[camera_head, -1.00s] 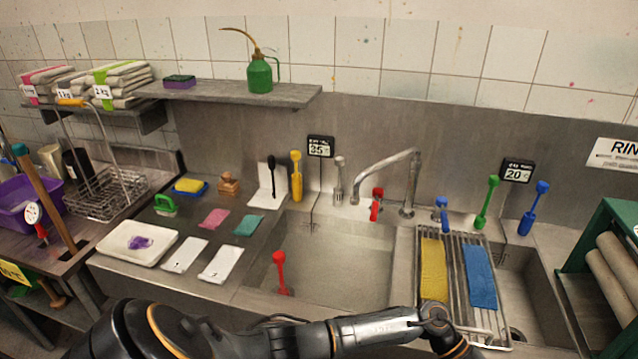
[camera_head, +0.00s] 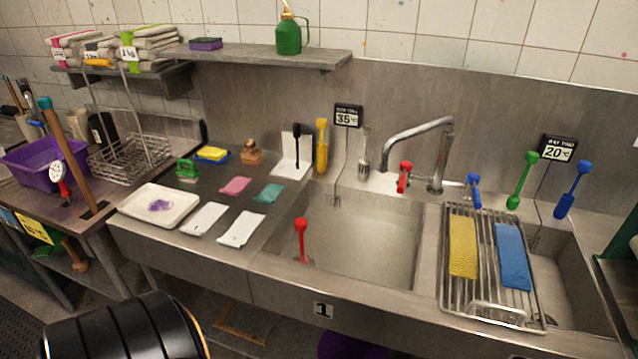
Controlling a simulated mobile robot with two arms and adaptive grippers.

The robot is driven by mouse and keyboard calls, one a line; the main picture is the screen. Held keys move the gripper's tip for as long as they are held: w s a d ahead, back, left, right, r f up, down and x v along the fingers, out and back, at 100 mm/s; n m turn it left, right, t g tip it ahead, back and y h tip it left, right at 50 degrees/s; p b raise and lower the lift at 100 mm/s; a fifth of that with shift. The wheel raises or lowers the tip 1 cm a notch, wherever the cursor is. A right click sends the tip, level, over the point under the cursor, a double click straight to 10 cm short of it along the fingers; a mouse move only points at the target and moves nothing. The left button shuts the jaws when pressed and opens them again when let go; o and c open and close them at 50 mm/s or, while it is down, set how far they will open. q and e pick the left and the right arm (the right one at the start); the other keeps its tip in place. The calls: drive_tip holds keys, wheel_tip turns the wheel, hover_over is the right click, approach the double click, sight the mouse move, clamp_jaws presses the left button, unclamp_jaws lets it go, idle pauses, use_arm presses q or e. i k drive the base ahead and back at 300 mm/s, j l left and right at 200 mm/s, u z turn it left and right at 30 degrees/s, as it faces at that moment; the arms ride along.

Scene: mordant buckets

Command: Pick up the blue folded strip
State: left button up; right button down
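The blue folded strip (camera_head: 513,256) lies flat on the wire drain rack (camera_head: 488,312) over the right side of the sink. It is to the right of a yellow folded strip (camera_head: 463,247) on the same rack, with a gap between them. A black arm part of mine shows at the bottom left, away from the rack. Neither of my grippers shows in the head view.
The sink basin (camera_head: 365,240) with a red-handled tool (camera_head: 301,240) lies left of the rack. The faucet (camera_head: 437,160) rises behind. Green (camera_head: 522,180) and blue (camera_head: 573,190) handled tools stand behind the rack. A white tray (camera_head: 180,221) sits on the left counter.

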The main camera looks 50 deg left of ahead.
sight(513, 268)
drive_tip(key=i+j+u, duration=0.15)
drive_tip(key=u, duration=0.35)
drive_tip(key=i+u, duration=0.15)
drive_tip(key=u, duration=0.3)
drive_tip(key=i+u, duration=0.15)
drive_tip(key=u, duration=0.35)
